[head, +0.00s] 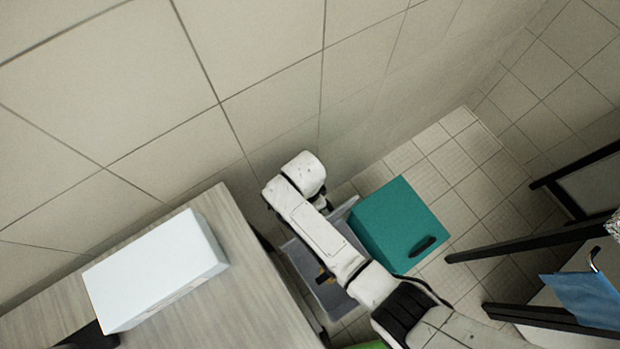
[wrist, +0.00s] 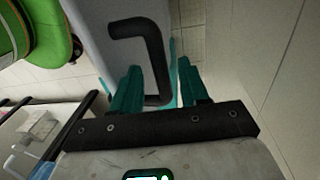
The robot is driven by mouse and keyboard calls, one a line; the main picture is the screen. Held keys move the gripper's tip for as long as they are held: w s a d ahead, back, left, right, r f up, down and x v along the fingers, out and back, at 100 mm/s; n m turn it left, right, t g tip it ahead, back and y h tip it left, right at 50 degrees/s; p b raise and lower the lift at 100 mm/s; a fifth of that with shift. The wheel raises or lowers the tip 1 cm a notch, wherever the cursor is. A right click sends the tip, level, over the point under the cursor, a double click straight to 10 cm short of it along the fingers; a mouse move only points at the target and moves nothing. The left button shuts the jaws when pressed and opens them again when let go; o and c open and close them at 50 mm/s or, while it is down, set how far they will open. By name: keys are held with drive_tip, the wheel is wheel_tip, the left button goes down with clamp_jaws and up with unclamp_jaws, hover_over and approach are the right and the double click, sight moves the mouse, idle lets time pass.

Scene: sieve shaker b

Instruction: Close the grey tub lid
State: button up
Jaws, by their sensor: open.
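The grey tub (head: 303,262) stands on the floor beside the wooden counter in the head view, partly hidden under my arm. A thin light grey edge (head: 344,208) at its far end looks like its raised lid. In the wrist view the grey lid panel (wrist: 88,28) with a bent black handle (wrist: 153,45) fills the upper middle. My gripper (wrist: 158,68) is open, with teal fingers. The handle's long bar shows between the fingertips; I cannot tell if they touch it. In the head view my fingers are hidden behind my arm.
A teal tub (head: 390,225) with a closed lid and black handle stands right beside the grey one. A white box (head: 155,270) lies on the wooden counter (head: 245,275) at left. A tiled wall rises close behind. Dark frame legs (head: 510,243) stand at right. Tiled floor beyond the teal tub is clear.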

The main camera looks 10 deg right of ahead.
drive_tip(key=shift+f, duration=0.1)
clamp_jaws()
idle(0.4)
